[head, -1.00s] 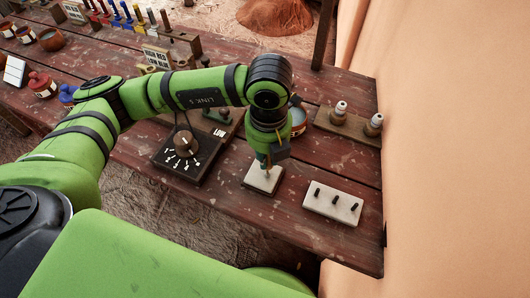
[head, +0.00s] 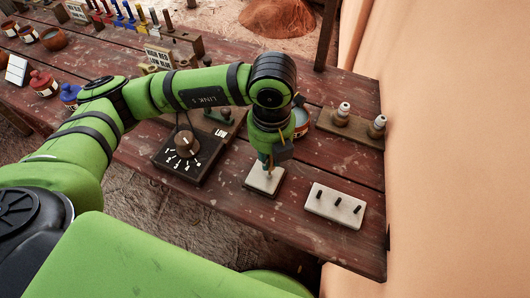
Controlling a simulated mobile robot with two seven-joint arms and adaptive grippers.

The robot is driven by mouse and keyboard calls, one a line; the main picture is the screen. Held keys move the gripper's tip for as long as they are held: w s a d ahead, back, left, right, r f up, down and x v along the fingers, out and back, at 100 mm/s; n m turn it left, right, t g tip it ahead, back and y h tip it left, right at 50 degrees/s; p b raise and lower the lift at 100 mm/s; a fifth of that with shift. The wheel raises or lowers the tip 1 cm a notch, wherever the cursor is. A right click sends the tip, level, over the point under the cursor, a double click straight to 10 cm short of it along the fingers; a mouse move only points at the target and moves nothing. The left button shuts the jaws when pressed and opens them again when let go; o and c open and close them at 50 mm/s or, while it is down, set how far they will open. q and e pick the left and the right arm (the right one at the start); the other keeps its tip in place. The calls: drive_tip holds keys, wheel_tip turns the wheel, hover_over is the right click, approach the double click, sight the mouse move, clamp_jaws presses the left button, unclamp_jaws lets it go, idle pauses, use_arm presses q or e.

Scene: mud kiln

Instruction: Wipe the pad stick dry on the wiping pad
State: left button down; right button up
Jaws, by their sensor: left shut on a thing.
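The wiping pad (head: 258,184) is a small pale square block on the wooden table. My left gripper (head: 268,166) points down right above it and is shut on the pad stick (head: 269,175). Only a short lower piece of the stick shows between the fingers and the pad. Its tip appears to be at the pad's top, though I cannot tell if it presses on it. The gripper hides the rest of the stick. My right gripper is not in view.
A pale block with three dark pegs (head: 335,205) lies right of the pad. A dial box (head: 185,148) stands to the left. A bowl (head: 300,122) is behind the gripper, and a wooden holder with two bottles (head: 343,122) is at the back right. Bare table lies between.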

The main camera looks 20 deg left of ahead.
use_arm(q)
drive_tip(key=shift+r+p, duration=2.1)
drive_tip(key=shift+r, duration=1.45)
